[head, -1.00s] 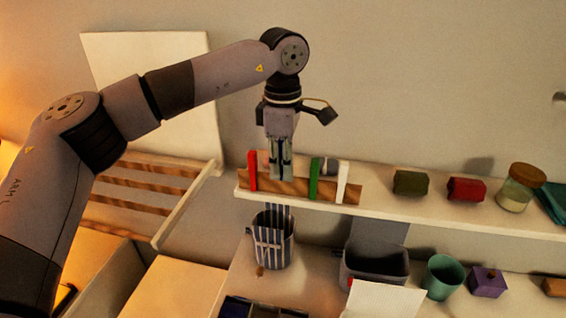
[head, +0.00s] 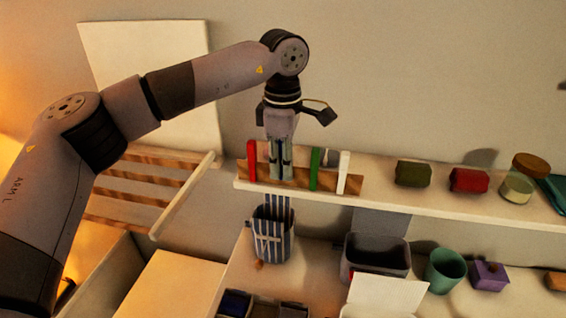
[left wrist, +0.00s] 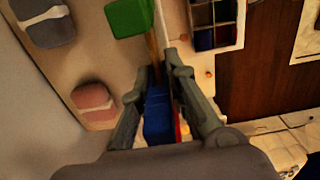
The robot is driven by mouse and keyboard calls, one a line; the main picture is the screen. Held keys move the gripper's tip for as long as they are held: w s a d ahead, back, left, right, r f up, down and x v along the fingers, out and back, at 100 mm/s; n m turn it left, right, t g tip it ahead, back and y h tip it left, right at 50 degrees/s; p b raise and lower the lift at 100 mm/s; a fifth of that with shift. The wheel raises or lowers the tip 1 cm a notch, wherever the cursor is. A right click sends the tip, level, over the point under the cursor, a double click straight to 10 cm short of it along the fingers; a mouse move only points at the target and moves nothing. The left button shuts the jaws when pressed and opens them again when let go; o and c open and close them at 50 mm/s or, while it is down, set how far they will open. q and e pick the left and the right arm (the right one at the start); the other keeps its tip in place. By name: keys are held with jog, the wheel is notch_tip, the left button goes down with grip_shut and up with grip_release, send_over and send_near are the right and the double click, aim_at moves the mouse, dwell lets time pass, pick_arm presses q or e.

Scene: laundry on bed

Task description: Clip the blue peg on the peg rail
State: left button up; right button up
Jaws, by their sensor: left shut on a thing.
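My left gripper (head: 281,174) points down at the wooden peg rail (head: 300,184), between the red peg (head: 252,161) and the green peg (head: 315,170). A white peg (head: 343,173) stands to the right of the green one. In the left wrist view my left gripper (left wrist: 165,80) is shut on the blue peg (left wrist: 158,115), which lies in line with the rail (left wrist: 153,48). The green peg (left wrist: 129,18) also shows in the wrist view. My right gripper is out of view.
The rail sits on a wall shelf (head: 450,205) with a dark green block (head: 412,174), a red block (head: 469,180) and a jar (head: 516,189). Below are a striped cup (head: 273,240), a grey bin (head: 376,255) and a teal cup (head: 445,270).

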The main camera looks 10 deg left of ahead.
pick_arm(q)
jog(key=shift+f+b, duration=0.45)
jog(key=shift+f, duration=0.3)
jog(key=o, duration=0.8)
notch_tip(320, 180, up, 12)
jog(key=shift+r, duration=0.1)
dwell(0.5)
